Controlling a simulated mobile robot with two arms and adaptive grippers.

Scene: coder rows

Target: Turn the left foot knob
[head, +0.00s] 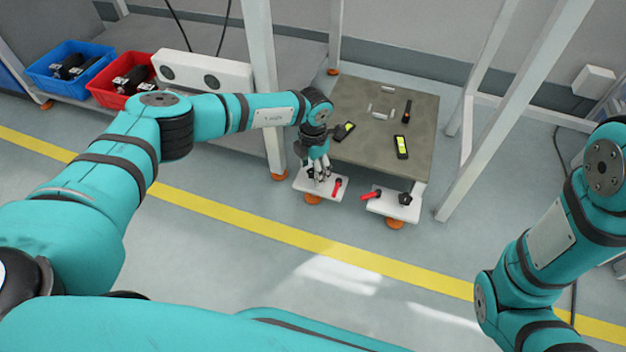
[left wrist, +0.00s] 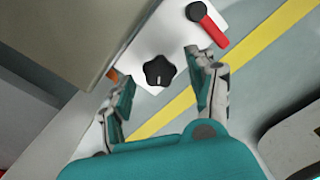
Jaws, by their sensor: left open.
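The left foot plate (head: 327,192) is white and low, at the front left corner of the grey-topped table. Its black star-shaped knob (left wrist: 159,71) shows whole in the left wrist view, with a small white mark. In the head view my gripper mostly covers it. A red lever (left wrist: 208,26) with a black pivot sits beside the knob. My left gripper (head: 318,172) points down over this plate. In the left wrist view its open fingers (left wrist: 161,84) stand apart on either side of the knob; contact is not visible. My right gripper is out of view.
The right foot plate (head: 388,208) has its own black knob (head: 405,198) and red lever (head: 371,194). Yellow-screened devices (head: 402,147) lie on the tabletop (head: 375,150). White frame posts (head: 262,80) stand near my left arm. The floor in front is clear.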

